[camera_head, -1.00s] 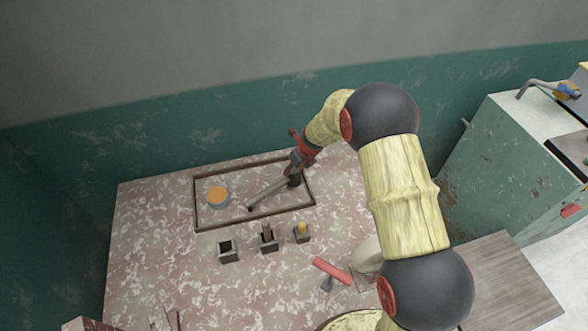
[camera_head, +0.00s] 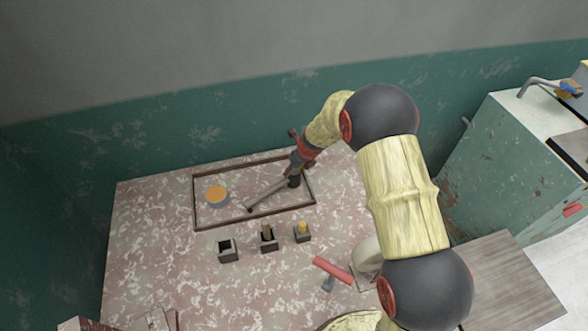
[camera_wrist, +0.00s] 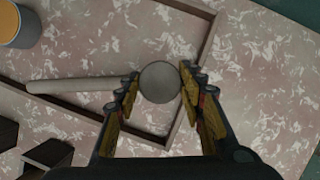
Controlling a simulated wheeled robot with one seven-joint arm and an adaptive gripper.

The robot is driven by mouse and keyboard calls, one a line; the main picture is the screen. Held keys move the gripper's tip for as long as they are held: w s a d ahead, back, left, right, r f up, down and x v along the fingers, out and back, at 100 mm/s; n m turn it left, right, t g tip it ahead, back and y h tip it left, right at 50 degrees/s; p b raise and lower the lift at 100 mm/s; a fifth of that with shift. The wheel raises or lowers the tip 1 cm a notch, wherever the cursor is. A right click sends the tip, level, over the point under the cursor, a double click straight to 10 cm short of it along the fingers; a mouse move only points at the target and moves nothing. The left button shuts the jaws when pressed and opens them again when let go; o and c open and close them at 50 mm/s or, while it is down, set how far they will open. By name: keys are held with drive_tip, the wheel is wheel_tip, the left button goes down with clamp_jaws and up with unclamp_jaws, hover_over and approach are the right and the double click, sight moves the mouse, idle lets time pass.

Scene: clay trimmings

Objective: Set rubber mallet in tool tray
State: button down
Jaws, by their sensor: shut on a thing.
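The rubber mallet has a dark round head (camera_wrist: 160,82) and a long pale grey handle (camera_wrist: 75,86). In the head view the handle (camera_head: 265,194) points to the lower left. My gripper (camera_wrist: 160,90) is shut on the mallet head, with one finger at each side. The tool tray (camera_head: 252,164) is a dark, thin-rimmed rectangle on the table. The mallet is within the tray's outline, towards its right end. I cannot tell whether the mallet touches the tray floor. My wrist partly hides the head in the head view.
A grey tin with an orange top (camera_head: 217,196) stands at the tray's left end. Several small dark holders, such as the left one (camera_head: 228,250), stand in front of the tray. A red-handled tool (camera_head: 333,270) lies nearer. The table's left part is clear.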

drive_tip(key=shift+f, duration=0.1)
drive_tip(key=c, duration=1.1)
unclamp_jaws()
drive_tip(key=shift+o, duration=0.2)
drive_tip(key=shift+f, duration=0.1)
drive_tip(key=v, duration=1.2)
